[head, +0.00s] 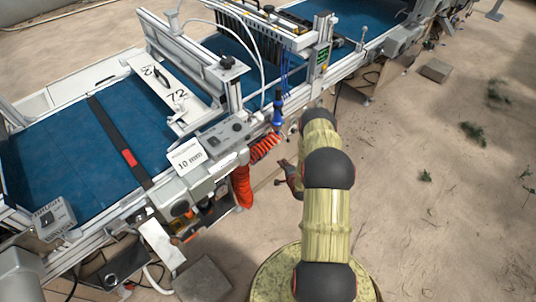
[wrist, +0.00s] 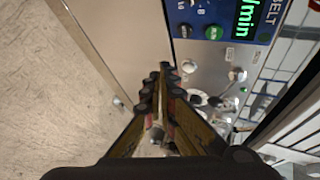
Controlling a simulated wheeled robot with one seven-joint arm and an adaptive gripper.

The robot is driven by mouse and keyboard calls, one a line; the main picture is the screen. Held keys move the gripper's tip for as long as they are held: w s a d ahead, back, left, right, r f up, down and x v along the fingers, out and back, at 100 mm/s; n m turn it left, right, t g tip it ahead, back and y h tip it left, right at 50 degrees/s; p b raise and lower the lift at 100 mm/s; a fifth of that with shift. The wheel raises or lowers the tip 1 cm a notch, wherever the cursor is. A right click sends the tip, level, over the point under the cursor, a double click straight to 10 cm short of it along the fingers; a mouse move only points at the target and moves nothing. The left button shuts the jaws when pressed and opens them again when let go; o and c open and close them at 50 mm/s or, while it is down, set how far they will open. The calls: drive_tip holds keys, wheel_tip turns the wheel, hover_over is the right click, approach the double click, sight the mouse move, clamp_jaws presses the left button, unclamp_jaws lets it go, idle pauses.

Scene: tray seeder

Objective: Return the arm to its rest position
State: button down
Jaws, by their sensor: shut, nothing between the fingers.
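My arm (head: 326,213), with yellow-green links and black joints, rises in front of the tray seeder's side in the head view. My gripper (wrist: 163,72) is shut and empty in the wrist view, its two fingers meeting at the tips. In the head view, a dark reddish part, probably the gripper, shows just left of the arm, partly hidden by it. In the wrist view, a control panel (wrist: 214,55) with a green display and buttons lies beyond the fingertips to the right. I cannot tell the gap between them.
The seeder's blue belt (head: 70,155) and metal frame fill the left and top of the head view. An orange coiled hose (head: 243,187) hangs near my arm. Sandy floor (head: 440,220) on the right is mostly clear, with a block (head: 436,70) and small plants.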

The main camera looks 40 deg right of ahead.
idle(0.4)
drive_tip(key=s+a+f+n+g+y, duration=0.2)
drive_tip(key=s+a+f+n+g, duration=0.35)
drive_tip(key=s+f, duration=0.45)
drive_tip(key=s+r+n+g+y, duration=0.1)
drive_tip(key=s+r+n+g, duration=0.15)
drive_tip(key=s+r, duration=0.2)
drive_tip(key=s+a+r+n+g+y, duration=0.1)
drive_tip(key=a+r+n, duration=0.25)
drive_tip(key=r, duration=0.85)
drive_tip(key=s+a+r+n+g, duration=0.15)
drive_tip(key=a+r, duration=0.35)
drive_tip(key=r, duration=0.6)
drive_tip(key=s+a+r+n+g+y, duration=0.1)
drive_tip(key=a+r+n+g, duration=0.2)
drive_tip(key=r, duration=0.9)
drive_tip(key=s+a+r+n+t, duration=0.3)
drive_tip(key=a+r, duration=0.7)
drive_tip(key=r, duration=0.5)
drive_tip(key=s+a+r+n+t, duration=0.3)
drive_tip(key=s+a+r, duration=0.3)
drive_tip(key=a+r, duration=0.4)
wheel_tip(320, 180, up, 6)
drive_tip(key=shift+a+r+t, duration=0.15)
drive_tip(key=shift+a+t, duration=0.25)
drive_tip(key=shift+t, duration=0.45)
